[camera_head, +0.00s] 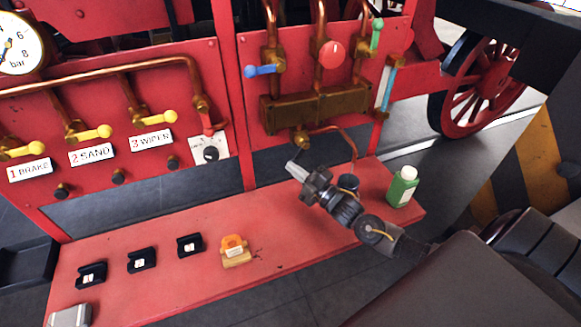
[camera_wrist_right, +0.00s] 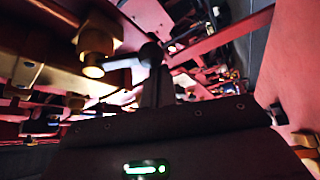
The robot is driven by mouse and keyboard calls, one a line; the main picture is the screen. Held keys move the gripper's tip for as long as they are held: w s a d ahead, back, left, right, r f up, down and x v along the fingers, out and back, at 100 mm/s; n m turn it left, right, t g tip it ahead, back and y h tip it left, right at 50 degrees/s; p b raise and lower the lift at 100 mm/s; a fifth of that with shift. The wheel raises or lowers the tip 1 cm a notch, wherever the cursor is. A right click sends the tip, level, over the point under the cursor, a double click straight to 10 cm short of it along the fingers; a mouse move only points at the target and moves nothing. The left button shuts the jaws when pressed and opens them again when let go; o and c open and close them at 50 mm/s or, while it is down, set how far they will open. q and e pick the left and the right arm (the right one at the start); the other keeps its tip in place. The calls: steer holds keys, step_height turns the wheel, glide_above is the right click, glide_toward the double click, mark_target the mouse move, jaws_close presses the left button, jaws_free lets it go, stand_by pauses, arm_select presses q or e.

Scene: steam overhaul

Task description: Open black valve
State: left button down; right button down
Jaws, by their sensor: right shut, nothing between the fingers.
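A brass fitting (camera_head: 302,140) hangs below the brass block (camera_head: 315,108) on the red panel. My right gripper (camera_head: 297,168) is shut and empty, just below the fitting in the head view. In the wrist view its dark fingers (camera_wrist_right: 155,85) rise close to the lever's end; I cannot tell whether they touch. My left gripper is not in view.
A green bottle (camera_head: 403,187) and a small black cap-like object (camera_head: 348,183) stand on the red shelf (camera_head: 270,275) beside my right arm. Black holders and an orange block (camera_head: 235,251) sit further left. Blue (camera_head: 262,70), red (camera_head: 331,54) and green (camera_head: 376,36) valve handles are above.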

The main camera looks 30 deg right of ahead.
steer(key=d+n, duration=0.1)
steer(key=d+f+n+g, duration=0.1)
steer(key=d+n, duration=0.1)
steer(key=shift+s+f+g, duration=0.1)
steer(key=shift+s+g, duration=0.1)
steer(key=shift+g, duration=0.1)
steer(key=shift+d, duration=0.15)
stand_by(0.7)
steer(key=s+b, duration=0.2)
steer(key=s, duration=0.7)
steer(key=shift+s+a, duration=0.3)
steer(key=shift+a, duration=0.05)
